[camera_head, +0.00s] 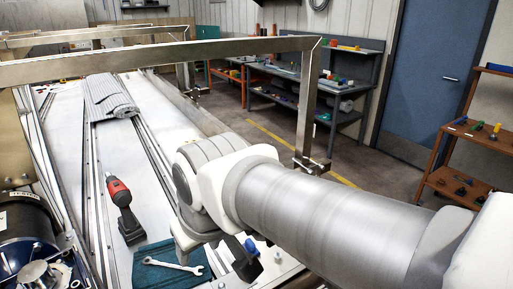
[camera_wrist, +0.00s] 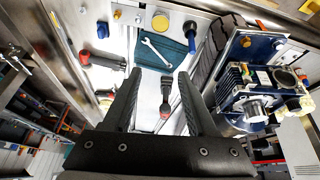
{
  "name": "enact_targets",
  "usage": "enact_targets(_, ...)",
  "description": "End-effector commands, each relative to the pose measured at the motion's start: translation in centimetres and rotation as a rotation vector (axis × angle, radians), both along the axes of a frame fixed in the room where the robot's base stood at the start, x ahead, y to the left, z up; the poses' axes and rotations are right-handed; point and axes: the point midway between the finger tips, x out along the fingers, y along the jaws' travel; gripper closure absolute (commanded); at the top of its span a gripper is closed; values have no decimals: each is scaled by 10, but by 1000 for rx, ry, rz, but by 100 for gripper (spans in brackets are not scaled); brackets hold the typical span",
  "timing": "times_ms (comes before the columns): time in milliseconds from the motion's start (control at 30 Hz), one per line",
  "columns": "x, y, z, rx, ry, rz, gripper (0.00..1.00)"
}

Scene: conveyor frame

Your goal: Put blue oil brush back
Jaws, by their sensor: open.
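My gripper (camera_wrist: 157,78) is open in the wrist view, its two dark fingers apart with nothing held. A blue-topped piece (camera_wrist: 102,30) stands on the pale surface left of the teal cloth (camera_wrist: 147,62); a blue tip (camera_head: 250,246) also shows just below my arm in the head view. I cannot tell for sure whether either is the blue oil brush. Another small blue piece (camera_wrist: 190,27) is by the cloth's right edge. My wrist hides part of the work area in the head view.
A wrench (camera_head: 178,265) lies on the cloth. A motor (camera_wrist: 257,85) is at the right there. A metal frame bar (camera_head: 150,48) crosses above the conveyor.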

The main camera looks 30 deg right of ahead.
Motion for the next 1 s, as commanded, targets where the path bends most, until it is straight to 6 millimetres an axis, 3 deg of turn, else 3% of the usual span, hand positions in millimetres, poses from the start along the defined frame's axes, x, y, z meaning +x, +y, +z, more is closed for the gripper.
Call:
enact_targets(100,-18,-6,6,22,-36,-43,42)
enact_targets(267,-29,-8,8,36,-54,-69,42)
enact_targets(1000,-30,-8,8,39,-54,-70,42)
